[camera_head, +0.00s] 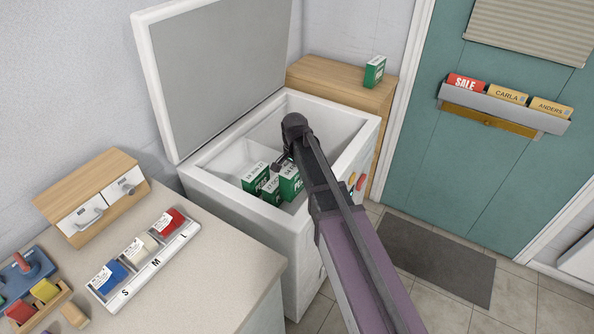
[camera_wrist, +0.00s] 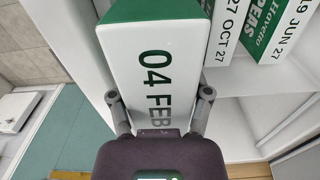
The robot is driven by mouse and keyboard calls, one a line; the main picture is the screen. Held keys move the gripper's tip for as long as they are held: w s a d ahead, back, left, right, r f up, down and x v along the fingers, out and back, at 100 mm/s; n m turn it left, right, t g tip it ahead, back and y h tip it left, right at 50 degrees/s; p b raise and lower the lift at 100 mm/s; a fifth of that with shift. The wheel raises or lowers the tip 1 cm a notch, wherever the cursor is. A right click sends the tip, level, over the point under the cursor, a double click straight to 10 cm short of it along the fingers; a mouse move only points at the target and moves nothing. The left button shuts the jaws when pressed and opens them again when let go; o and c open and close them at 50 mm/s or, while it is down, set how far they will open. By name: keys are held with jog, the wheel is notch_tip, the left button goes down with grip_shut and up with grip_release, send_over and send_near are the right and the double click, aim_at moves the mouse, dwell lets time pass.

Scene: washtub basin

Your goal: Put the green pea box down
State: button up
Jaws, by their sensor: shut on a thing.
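My gripper (camera_head: 284,160) reaches down into the open chest freezer (camera_head: 212,188). It is shut on a green and white pea box (camera_head: 290,184), with a finger on each side. In the wrist view, my gripper (camera_wrist: 160,95) holds this box (camera_wrist: 152,40) by its white end, which reads "04 FEB". The rest of that print is hidden by my gripper. I cannot tell whether the box touches the freezer floor. Two similar pea boxes stand beside it: "27 OCT 27" (camera_wrist: 228,28) and "19 JUN 27" (camera_wrist: 285,22), which is at left in the head view (camera_head: 255,178).
White dividers split the freezer, and its lid (camera_head: 218,75) stands open at the back left. Another green box (camera_head: 375,71) stands on the wooden cabinet (camera_head: 345,88) behind. A counter (camera_head: 215,255) with small trays is at the left. The back compartment looks empty.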

jog(key=s+a+r+m+p, duration=0.1)
jog(key=s+a+r+p, duration=0.1)
jog(key=r+p, duration=0.5)
jog(key=s+a+r+m+p, duration=0.1)
jog(key=s+a+r+p, duration=0.1)
jog(key=r+p, duration=0.6)
jog(key=shift+s+a+r, duration=0.35)
jog(key=shift+s+r, duration=0.3)
jog(key=shift+r, duration=0.15)
jog(key=shift+s, duration=0.1)
